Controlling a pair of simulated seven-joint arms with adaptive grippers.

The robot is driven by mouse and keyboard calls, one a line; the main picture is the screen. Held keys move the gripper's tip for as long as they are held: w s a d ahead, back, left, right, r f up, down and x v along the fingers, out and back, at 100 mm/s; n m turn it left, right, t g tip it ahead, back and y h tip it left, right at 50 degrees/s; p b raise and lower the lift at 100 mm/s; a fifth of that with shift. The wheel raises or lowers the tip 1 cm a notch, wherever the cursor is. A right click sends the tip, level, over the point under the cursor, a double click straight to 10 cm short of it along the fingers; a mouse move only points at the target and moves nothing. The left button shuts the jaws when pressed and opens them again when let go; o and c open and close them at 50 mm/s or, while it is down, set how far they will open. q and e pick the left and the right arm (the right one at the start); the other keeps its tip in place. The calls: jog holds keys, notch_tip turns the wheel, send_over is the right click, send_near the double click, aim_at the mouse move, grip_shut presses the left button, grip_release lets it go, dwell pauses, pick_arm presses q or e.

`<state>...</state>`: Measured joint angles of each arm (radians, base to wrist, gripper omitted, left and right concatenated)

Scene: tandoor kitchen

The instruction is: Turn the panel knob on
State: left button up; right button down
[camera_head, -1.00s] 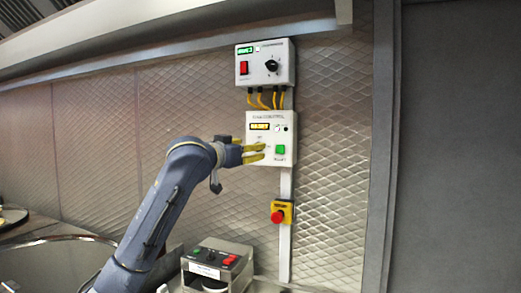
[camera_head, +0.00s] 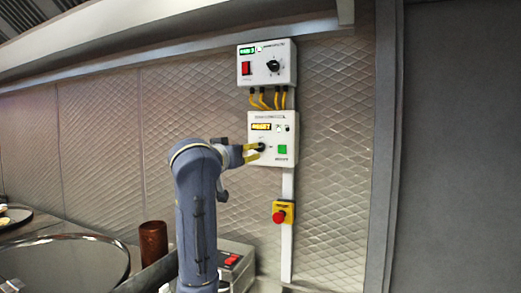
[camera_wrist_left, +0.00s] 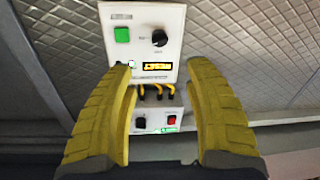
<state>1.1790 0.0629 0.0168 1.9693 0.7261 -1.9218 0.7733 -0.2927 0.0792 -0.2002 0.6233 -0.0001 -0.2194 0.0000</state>
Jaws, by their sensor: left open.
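The lower white control box (camera_head: 288,124) is fixed to the wall, with a lit yellow display, a green button (camera_head: 282,149) and a black panel knob (camera_head: 262,147). My left gripper (camera_head: 256,152) is open and empty at the left part of this box, its yellow fingers pointing at the knob. The wrist view shows the box upside down, with the knob (camera_wrist_left: 160,38) beyond the two spread fingers (camera_wrist_left: 162,65), roughly midway between them sideways. I cannot tell whether the fingers touch the box. My right gripper is not in view.
An upper white box (camera_head: 266,82) with a red switch and a second black knob hangs above, joined by yellow cables. A yellow emergency stop (camera_head: 283,212) is below. A brown cup (camera_head: 153,241) and a button box (camera_head: 236,262) stand low behind my arm.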

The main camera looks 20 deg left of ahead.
aim_at(259, 148)
pick_arm(q)
jog(key=w, duration=1.5)
jog(key=shift+d, duration=0.35)
jog(key=shift+w, duration=0.1)
jog(key=shift+c, duration=0.5)
grip_shut()
